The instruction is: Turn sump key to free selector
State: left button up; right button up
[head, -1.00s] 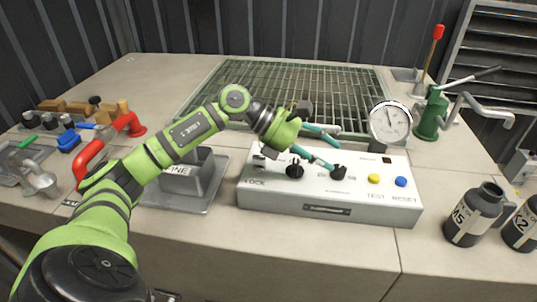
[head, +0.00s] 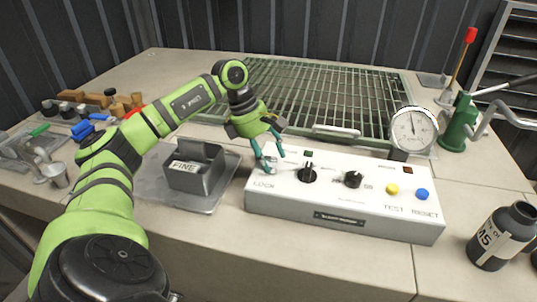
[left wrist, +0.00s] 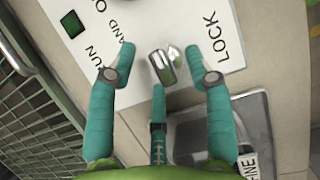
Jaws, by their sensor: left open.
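The white control box (head: 345,225) stands on the bench. The small metal key (left wrist: 163,67) shows beside the word LOCK in the left wrist view; in the head view the fingers largely cover it. My left gripper (head: 267,160) is open over the box's left end. In the wrist view its teal fingers (left wrist: 160,62) stand on either side of the key, apart from it. My right gripper is out of view.
A second black knob (head: 352,179), a yellow button (head: 392,190) and a blue button (head: 422,194) are farther right on the box. A grey FINE bin (head: 193,175) stands left. A gauge (head: 413,131) and green grating (head: 320,95) are behind. A dark bottle (head: 500,237) stands right.

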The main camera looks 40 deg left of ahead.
pick_arm(q)
jog(key=shift+f, duration=0.15)
grip_shut()
jog(key=shift+f+n, duration=0.1)
jog(key=shift+n, duration=0.2)
jog(key=n+t+b, duration=0.1)
jog(key=n, duration=0.2)
jog(key=shift+s+y+b, duration=0.15)
jog(key=shift+y+b, duration=0.2)
jog(key=shift+y, duration=0.05)
jog(key=n+t+y+b, duration=0.1)
jog(key=n, duration=0.3)
jog(key=shift+s+d, duration=0.1)
jog(key=n+y, duration=0.2)
jog(key=n, duration=0.3)
jog(key=shift+s+d+b, duration=0.1)
jog(key=shift+d+b, duration=0.05)
jog(key=shift+b, duration=0.15)
jog(key=n+y, duration=0.1)
jog(key=n, duration=0.1)
jog(key=n+y, duration=0.1)
jog(key=n, duration=0.2)
jog(key=shift+s+d, duration=0.1)
jog(key=shift+n, duration=0.3)
